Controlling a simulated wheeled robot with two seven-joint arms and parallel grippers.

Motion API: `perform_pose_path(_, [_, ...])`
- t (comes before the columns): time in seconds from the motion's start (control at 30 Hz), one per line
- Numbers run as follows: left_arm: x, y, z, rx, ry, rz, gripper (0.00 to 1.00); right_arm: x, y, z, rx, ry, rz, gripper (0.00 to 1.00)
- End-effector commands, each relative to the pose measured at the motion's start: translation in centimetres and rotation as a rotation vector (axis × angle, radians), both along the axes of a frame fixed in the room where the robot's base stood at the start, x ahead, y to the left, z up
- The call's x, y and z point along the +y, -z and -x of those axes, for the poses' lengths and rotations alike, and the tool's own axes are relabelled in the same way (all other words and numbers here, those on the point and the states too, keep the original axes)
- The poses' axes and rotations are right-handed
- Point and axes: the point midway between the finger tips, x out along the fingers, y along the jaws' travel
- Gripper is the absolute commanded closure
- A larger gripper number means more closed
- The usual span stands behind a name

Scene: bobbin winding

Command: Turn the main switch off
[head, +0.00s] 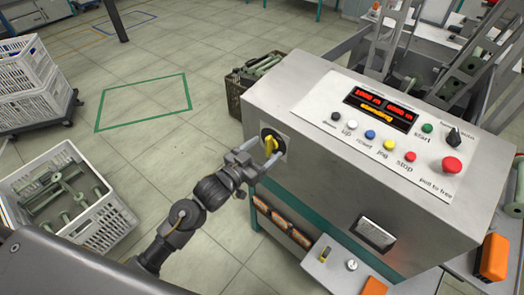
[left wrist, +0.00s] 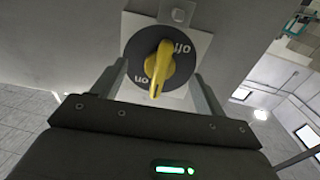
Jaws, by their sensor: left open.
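The main switch is a yellow rotary handle (head: 269,145) on a black round plate, set in the left side of the grey machine cabinet. In the left wrist view the yellow handle (left wrist: 158,68) stands nearly upright in the picture, slightly tilted. The words "off" at upper right and "on" at lower left appear upside down on the plate. Which mark the handle points to is hard to tell. My left gripper (head: 263,153) is open, its two fingers on either side of the handle, with visible gaps between fingers and handle. My right gripper is not in view.
The cabinet top carries a control panel (head: 385,130) with lit displays, coloured buttons and a red stop knob (head: 452,165). A white crate of bobbins (head: 106,215) stands on the floor at left. A dark crate (head: 236,95) stands behind the cabinet. Floor between them is free.

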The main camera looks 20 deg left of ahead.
Motion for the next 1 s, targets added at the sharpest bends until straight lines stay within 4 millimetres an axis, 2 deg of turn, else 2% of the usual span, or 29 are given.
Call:
perform_pose_path(0.7, [-0.9, 0.0, -1.8, 0.000, 0.000, 0.000, 0.27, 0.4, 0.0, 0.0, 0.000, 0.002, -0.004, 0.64])
perform_pose_path(0.77, [-0.9, 0.0, -1.8, 0.001, 0.000, 0.000, 0.33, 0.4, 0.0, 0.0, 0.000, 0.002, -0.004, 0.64])
perform_pose_path(1.0, [-0.9, 0.0, -1.8, 0.000, 0.000, 0.000, 0.64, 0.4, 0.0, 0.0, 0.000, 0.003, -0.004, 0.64])
